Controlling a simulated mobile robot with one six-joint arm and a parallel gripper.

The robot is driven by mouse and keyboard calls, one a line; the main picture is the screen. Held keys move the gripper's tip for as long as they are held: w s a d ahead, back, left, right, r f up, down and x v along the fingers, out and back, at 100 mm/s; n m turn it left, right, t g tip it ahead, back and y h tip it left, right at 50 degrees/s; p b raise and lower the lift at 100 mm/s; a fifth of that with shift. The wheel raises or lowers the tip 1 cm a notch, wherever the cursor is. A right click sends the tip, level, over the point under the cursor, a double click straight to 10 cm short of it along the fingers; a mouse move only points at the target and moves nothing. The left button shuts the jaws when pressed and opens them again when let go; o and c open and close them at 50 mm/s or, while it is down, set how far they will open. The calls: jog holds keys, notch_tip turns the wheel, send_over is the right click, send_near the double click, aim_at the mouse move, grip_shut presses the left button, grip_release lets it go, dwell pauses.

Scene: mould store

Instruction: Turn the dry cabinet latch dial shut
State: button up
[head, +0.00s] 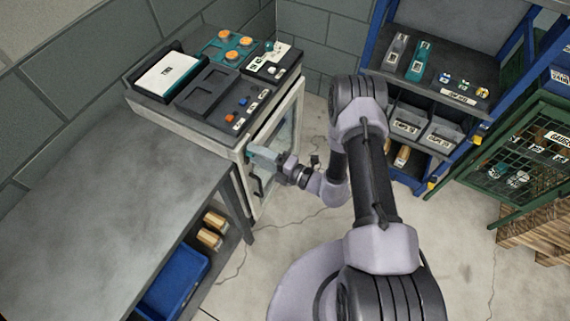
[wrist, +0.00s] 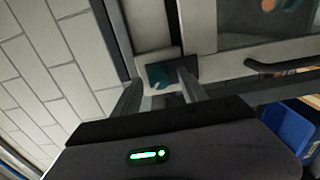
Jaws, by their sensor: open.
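The dry cabinet (head: 252,203) is a pale, glass-fronted cabinet beside the grey bench in the head view. Its pale door frame (wrist: 202,27) and dark handle (wrist: 275,66) show in the wrist view. The teal latch dial (wrist: 158,74) sits on a dark plate at the door's edge, with a small pale mark on it. My gripper (wrist: 161,80) is open, with one finger to each side of the dial; I cannot tell if either touches it. In the head view my gripper (head: 266,158) is at the cabinet front, and the dial cannot be made out clearly.
The cabinet top (head: 205,132) carries several trays and parts. The grey bench (head: 95,195) is left of it, with a blue bin (head: 172,284) below. A blue rack (head: 463,65) and a green mesh cage (head: 525,150) stand right. Floor between is clear.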

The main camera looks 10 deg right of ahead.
jog(key=p+v, duration=0.2)
jog(key=v, duration=1.5)
jog(key=shift+p, duration=0.35)
jog(key=shift+s+d, duration=0.1)
jog(key=shift+d, duration=0.05)
